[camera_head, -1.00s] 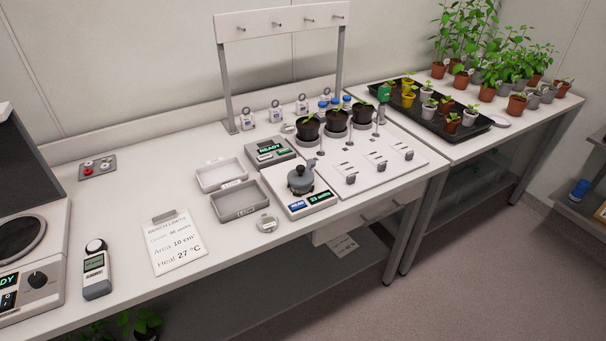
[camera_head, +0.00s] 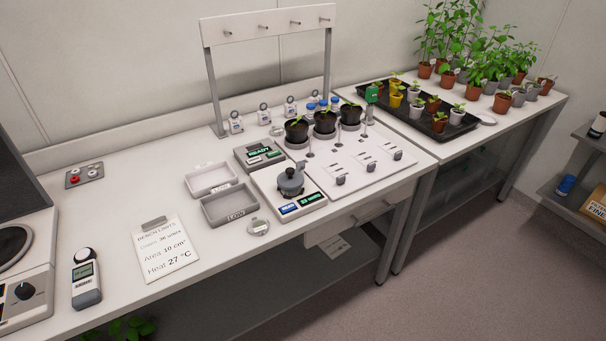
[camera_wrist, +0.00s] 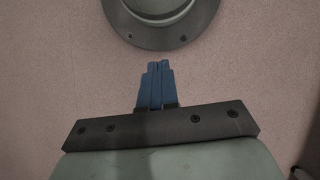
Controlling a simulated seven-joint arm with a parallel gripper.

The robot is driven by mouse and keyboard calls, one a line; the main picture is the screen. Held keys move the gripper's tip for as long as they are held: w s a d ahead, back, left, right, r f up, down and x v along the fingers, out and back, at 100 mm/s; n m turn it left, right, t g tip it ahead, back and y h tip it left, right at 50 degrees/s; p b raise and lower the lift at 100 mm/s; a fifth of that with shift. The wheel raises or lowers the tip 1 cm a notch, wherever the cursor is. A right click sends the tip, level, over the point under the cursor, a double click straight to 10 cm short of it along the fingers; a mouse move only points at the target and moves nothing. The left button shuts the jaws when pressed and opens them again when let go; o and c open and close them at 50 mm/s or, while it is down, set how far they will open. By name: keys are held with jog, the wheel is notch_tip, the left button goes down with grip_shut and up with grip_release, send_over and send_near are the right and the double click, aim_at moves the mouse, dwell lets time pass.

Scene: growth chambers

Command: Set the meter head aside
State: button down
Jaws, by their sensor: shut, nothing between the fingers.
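Nothing is plainly labelled as the meter head. A dark grey domed piece with a knob (camera_head: 291,181) sits on a white bench instrument (camera_head: 272,205) with lit blue and green displays. A handheld meter (camera_head: 86,285) with a round white sensor on top lies at the bench's front left. I cannot tell which of these the task means. My gripper (camera_wrist: 158,64) shows only in the wrist view, its blue fingers shut and empty. Only floor and part of my own base appear around it; no bench object is near it there.
A sign (camera_head: 168,263) and small round gauge (camera_head: 258,235) lie in front. Potted seedlings (camera_head: 297,131) and a hook rack (camera_head: 205,35) stand behind.

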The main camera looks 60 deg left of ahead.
aim_at(294, 172)
jog(key=w+a+r+n+t, duration=0.1)
jog(key=w+a+r+t, duration=0.1)
jog(key=w+a+r, duration=0.35)
jog(key=w+a+r+n+t, duration=0.1)
jog(key=w+a+r+n, duration=0.1)
jog(key=w+a, duration=0.5)
jog(key=w+a+r+n+t+y, duration=0.1)
jog(key=a+r+y, duration=0.1)
jog(key=a+r, duration=0.6)
jog(key=w+a+r+n+y, duration=0.1)
jog(key=a+r, duration=0.2)
jog(key=a, duration=0.9)
jog(key=s+a+r+g+y, duration=0.2)
jog(key=a+r+y, duration=0.2)
jog(key=a+r, duration=0.5)
jog(key=s+a+r+m+g+y, duration=0.1)
jog(key=a+r+y, duration=0.3)
jog(key=a+r, duration=0.6)
jog(key=s+a+r+m+g+y, duration=0.1)
jog(key=a+r+y, duration=0.3)
jog(key=a+r, duration=0.5)
notch_tip(294, 172, up, 8)
jog(key=shift+s+a+f+g, duration=0.2)
jog(key=shift+s+a+g, duration=0.1)
jog(key=shift+s+g, duration=0.55)
jog(key=x, duration=1.4)
jog(key=shift+w+r, duration=0.1)
jog(key=shift+r, duration=0.15)
